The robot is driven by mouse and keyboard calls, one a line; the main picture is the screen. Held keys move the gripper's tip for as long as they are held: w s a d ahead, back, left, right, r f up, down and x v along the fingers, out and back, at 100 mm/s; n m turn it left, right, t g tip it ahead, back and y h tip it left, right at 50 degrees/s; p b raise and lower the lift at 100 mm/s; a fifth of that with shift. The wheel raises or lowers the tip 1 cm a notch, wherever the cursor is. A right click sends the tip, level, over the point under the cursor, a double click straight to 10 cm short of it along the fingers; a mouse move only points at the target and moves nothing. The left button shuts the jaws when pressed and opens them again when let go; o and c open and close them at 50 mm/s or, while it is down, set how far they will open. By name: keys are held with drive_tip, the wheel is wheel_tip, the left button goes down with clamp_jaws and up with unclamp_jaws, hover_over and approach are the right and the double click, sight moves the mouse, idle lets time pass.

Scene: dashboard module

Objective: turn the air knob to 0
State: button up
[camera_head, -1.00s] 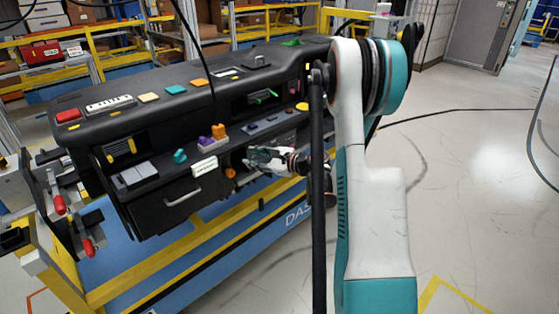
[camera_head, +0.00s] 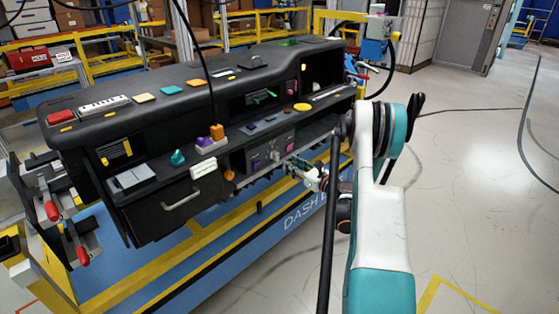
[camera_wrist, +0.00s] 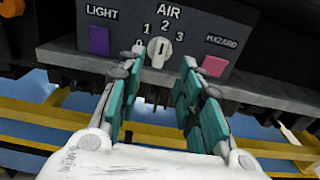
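The air knob (camera_wrist: 159,51) is a small pale round knob on the dark control panel (camera_wrist: 195,22), under the word AIR, with the numbers 1, 2 and 3 around it and a partly blurred mark at its left. It has a raised grip bar; I cannot tell surely which number it points to. My gripper (camera_wrist: 158,82) is open and empty, with teal fingers on either side below the knob, apart from it. In the head view my gripper (camera_head: 290,167) is just in front of the panel (camera_head: 262,158), right of the drawer.
A purple LIGHT button (camera_wrist: 99,40) is left of the knob and a pink HAZARD button (camera_wrist: 215,66) is right of it. The panel's lower ledge (camera_wrist: 60,57) runs under them. The dashboard's drawer handle (camera_head: 182,200) sticks out at the left.

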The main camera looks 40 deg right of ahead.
sight(278, 157)
drive_tip(key=w, duration=0.2)
drive_tip(key=w+b, duration=0.1)
drive_tip(key=w, duration=0.4)
drive_tip(key=shift+w+a+b, duration=0.2)
drive_tip(key=shift+a+b, duration=0.05)
drive_tip(key=shift+b, duration=0.15)
clamp_jaws()
